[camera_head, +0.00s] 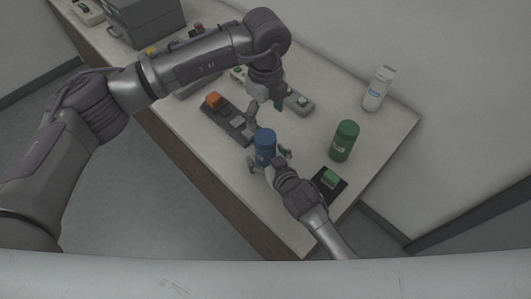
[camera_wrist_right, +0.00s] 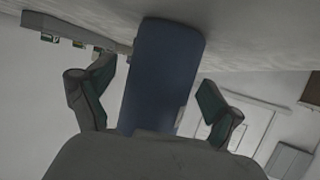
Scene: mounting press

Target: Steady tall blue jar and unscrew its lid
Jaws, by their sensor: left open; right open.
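The tall blue jar (camera_head: 265,141) stands upright near the front edge of the bench, its darker blue lid on top. In the right wrist view the jar (camera_wrist_right: 163,75) fills the middle between two open fingers. My right gripper (camera_head: 267,166) is open around the lower part of the jar; gaps show between the fingers and its sides in the wrist view (camera_wrist_right: 158,105). My left gripper (camera_head: 268,104) is open and empty, pointing down above and behind the jar, apart from the lid. Part of the jar's lower body is hidden by my right gripper.
A green jar (camera_head: 344,141) and a white bottle (camera_head: 377,89) stand to the right. A green block on a black pad (camera_head: 329,183) lies near the right front. A grey fixture with an orange part (camera_head: 228,119) lies left of the jar. The bench (camera_head: 205,157) ends close in front.

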